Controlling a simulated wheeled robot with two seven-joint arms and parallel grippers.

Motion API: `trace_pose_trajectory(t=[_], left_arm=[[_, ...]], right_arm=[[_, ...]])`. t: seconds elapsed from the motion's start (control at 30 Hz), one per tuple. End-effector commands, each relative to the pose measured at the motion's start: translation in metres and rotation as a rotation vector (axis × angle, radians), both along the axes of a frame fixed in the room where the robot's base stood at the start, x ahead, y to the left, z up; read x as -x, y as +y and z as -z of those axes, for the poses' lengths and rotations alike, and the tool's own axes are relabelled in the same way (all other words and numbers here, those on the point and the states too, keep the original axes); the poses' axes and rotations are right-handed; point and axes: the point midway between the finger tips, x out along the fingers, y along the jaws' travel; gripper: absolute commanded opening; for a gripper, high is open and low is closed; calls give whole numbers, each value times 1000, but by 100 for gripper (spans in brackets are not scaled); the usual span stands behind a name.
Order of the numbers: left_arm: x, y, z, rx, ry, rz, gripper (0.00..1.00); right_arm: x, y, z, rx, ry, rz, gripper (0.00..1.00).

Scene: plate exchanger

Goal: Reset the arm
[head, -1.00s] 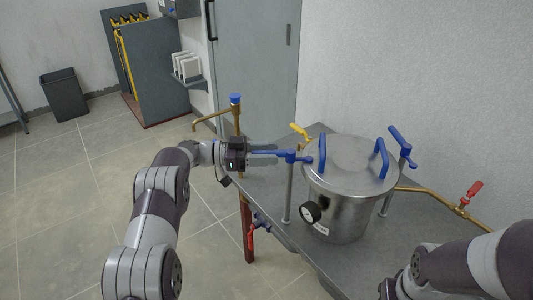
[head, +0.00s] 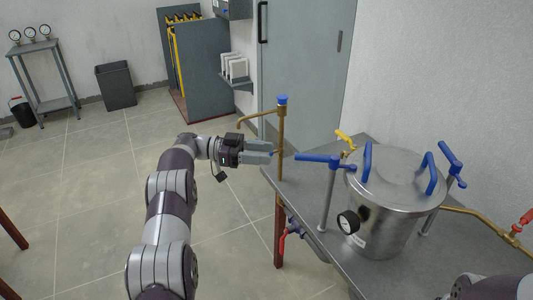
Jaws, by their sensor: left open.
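My left arm reaches in from the lower left, and its gripper (head: 270,152) is open and empty beside the brass tap pipe with a blue knob (head: 281,125). The gripper is apart from the steel vessel (head: 385,215) and from the blue clamp handle (head: 319,159) on its left side. Whether the fingers touch the pipe cannot be told. Part of my right arm shows at the lower right corner; its gripper is out of the picture.
The vessel stands on a grey table (head: 410,275) with a gauge (head: 348,222), a yellow valve (head: 345,140) and a red valve (head: 524,220). A bin (head: 116,87) and a small gauge stand (head: 42,72) are at the back left. The tiled floor at left is open.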

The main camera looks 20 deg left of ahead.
Motion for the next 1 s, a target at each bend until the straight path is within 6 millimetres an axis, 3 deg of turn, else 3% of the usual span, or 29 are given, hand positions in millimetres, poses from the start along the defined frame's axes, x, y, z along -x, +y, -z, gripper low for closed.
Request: trace_pose_trajectory(t=[0.17, 0.27, 0.37, 0.43, 0.5, 0.53, 0.57, 0.63, 0.7, 0.8, 0.9, 1.0], left_arm=[[0, 0, 0, 1, 0, -1, 47], [-12, -7, -15, 13, -30, -55, 47], [-52, -27, -64, 48, -106, -292, 47], [-84, -36, -101, 40, -123, -583, 47], [-92, -34, -112, -44, -40, -884, 47], [-85, -32, -107, -103, 26, -997, 47], [-70, -29, -97, -178, 109, -1095, 47], [-9, -28, -61, -384, 342, -1246, 47], [58, -32, -28, -556, 548, -1288, 47], [150, -44, 4, -752, 795, -1258, 47], [226, -57, 20, -884, 981, -1186, 47], [277, -67, 28, -963, 1102, -1119, 47]], right_arm=[[0, 0, 0, 0, 0, 0, 47], [0, 0, -4, 0, 0, 0, 47], [0, 0, -16, 0, 0, 0, 47], [0, 0, -28, 0, 0, 0, 47], [0, 0, -39, 0, 0, 0, 47], [0, 0, -43, 0, 0, 0, 47], [0, 0, -47, 0, 0, 0, 47], [0, 0, -56, 0, 0, 0, 47], [0, 0, -60, 0, 0, 0, 47], [0, 0, -66, 0, 0, 0, 47], [0, 0, -70, 0, 0, 0, 47], [0, 0, -72, 0, 0, 0, 47]])
